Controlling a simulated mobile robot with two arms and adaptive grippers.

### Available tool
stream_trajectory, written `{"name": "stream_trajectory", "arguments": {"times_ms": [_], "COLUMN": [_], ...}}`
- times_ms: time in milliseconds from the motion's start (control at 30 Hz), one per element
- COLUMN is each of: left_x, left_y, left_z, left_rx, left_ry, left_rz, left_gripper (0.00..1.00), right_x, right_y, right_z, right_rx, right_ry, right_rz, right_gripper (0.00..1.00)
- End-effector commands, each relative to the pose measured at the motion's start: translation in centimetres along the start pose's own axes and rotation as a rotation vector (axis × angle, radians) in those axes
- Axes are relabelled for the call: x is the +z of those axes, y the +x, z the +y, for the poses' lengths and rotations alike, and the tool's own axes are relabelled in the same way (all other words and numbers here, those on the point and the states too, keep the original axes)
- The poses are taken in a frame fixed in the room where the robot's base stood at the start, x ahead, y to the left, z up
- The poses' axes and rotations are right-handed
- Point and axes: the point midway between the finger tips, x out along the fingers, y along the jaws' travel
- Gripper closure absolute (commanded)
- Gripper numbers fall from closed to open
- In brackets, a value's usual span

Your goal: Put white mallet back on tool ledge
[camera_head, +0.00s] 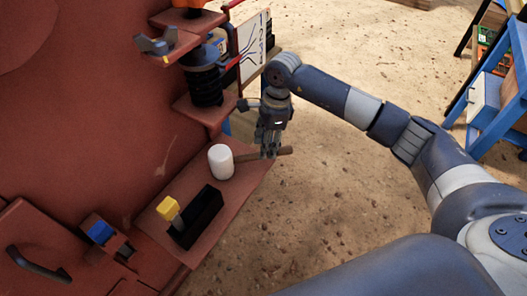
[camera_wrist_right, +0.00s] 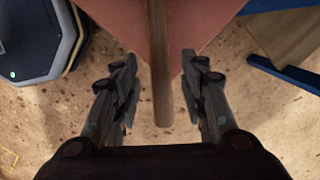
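The white mallet (camera_head: 221,162) is on the reddish tool ledge (camera_head: 242,188) in the head view. Its white head is at the left, and its brown handle (camera_head: 284,151) points right, past the ledge edge. My right gripper (camera_head: 268,153) is over the handle, pointing down. In the right wrist view the handle (camera_wrist_right: 160,70) runs between the two fingers of the gripper (camera_wrist_right: 161,78), with a gap on both sides. The gripper is open. The mallet head is not visible in the wrist view. My left gripper is not in view.
A black holder (camera_head: 196,222) with a yellow-topped item (camera_head: 168,208) stands on the ledge, near the mallet head. A black spring (camera_head: 206,85) and brackets jut from the red machine wall behind. A blue shelf (camera_head: 490,110) stands at the right. Open sandy ground lies between.

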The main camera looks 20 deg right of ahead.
Motion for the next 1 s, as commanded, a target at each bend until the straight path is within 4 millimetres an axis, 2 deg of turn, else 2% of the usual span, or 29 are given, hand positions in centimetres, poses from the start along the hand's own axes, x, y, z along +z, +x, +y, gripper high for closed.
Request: {"name": "stream_trajectory", "arguments": {"times_ms": [33,100,333,500,1000], "left_x": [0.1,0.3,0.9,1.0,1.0], "left_y": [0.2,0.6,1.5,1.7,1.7], "left_z": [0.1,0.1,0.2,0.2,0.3], "left_rx": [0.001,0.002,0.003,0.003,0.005], "left_ry": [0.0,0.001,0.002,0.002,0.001], "left_rz": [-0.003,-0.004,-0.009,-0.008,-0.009], "left_gripper": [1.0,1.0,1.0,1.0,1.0], "right_x": [0.0,0.0,0.0,0.0,0.0], "right_y": [-1.4,-2.9,-6.1,-6.8,-6.8], "right_z": [-0.1,-0.1,0.0,0.0,0.0], "right_rx": [-0.005,-0.004,-0.001,0.0,0.001], "right_ry": [0.0,0.0,0.001,0.001,0.0], "right_rz": [-0.001,0.001,0.0,0.0,0.0], "right_gripper": [0.6,0.6,0.6,0.6,0.6]}}
